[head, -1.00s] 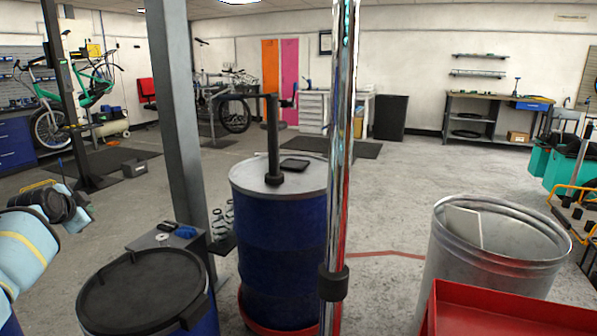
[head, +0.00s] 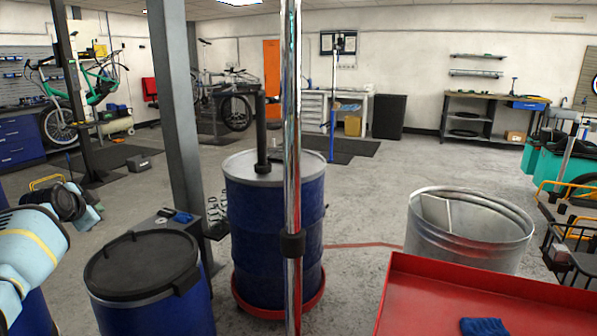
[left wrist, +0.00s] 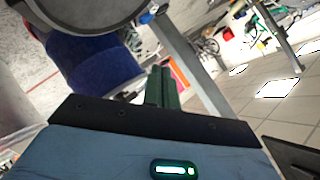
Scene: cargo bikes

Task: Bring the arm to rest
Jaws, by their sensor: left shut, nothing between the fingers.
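My left arm (head: 30,248), light blue with a yellow stripe, comes in at the left edge of the head view. Dark rounded parts show just beyond it. In the left wrist view my left gripper (left wrist: 163,85) shows as two dark green fingers close together beyond a black plate. It is shut and nothing shows between the fingers. A blue drum (left wrist: 92,65) and a grey post (left wrist: 190,65) lie beyond the fingers in that tilted view; I see no contact with them. My right gripper is in neither view.
A black-lidded blue drum (head: 150,300) stands right of my left arm. A taller blue drum (head: 268,240), a grey post (head: 180,130) and a chrome pole (head: 291,170) stand near the middle. A metal bin (head: 465,245) and a red tray (head: 420,300) are at right. Open floor lies beyond.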

